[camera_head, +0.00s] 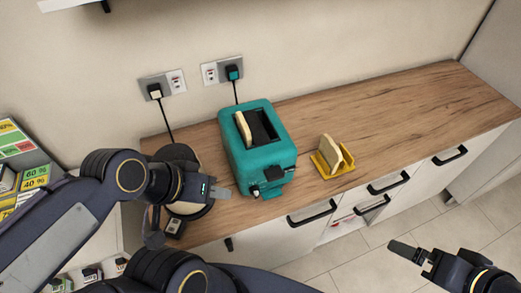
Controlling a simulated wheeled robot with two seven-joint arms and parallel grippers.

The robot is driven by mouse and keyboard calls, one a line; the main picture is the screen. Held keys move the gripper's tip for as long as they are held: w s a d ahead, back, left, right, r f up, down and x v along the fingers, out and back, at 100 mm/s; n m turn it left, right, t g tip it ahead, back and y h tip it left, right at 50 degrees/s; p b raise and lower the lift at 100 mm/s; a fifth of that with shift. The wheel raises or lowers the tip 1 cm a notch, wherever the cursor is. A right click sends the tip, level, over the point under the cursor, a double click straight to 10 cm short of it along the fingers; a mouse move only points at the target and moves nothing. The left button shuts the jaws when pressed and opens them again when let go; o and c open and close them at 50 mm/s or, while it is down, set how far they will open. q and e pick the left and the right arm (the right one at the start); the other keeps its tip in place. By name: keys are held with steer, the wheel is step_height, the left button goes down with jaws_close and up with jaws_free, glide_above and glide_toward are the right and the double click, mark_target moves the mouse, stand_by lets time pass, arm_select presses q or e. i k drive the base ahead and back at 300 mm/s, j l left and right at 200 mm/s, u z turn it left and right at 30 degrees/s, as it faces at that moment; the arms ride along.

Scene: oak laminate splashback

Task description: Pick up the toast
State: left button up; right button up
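One slice of toast (243,129) stands upright in the left slot of the teal toaster (262,165), its top edge showing above the slot. Another bread slice (331,151) leans in a yellow holder (345,166) to the right of the toaster. My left gripper (193,188) is left of the toaster, over a dark round appliance, and apart from both slices; its fingers are hard to make out. My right gripper (406,249) is at the lower right, in front of the counter and over the floor, away from the bread. I see nothing held in it.
The wooden counter (410,115) is clear right of the yellow holder. The round appliance (178,155) stands left of the toaster, partly hidden by my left arm. Cords run to wall sockets (222,70). Drawers with black handles (388,184) line the counter front. A shelf with price labels (22,150) is at left.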

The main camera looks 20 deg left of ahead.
mark_target(331, 152)
steer(key=i+l, duration=0.15)
steer(key=l, duration=0.15)
steer(key=i+l, duration=0.1)
steer(key=l, duration=0.25)
steer(key=i+l+u, duration=0.1)
steer(key=l, duration=0.2)
steer(key=i+u, duration=0.1)
steer(key=u, duration=1.65)
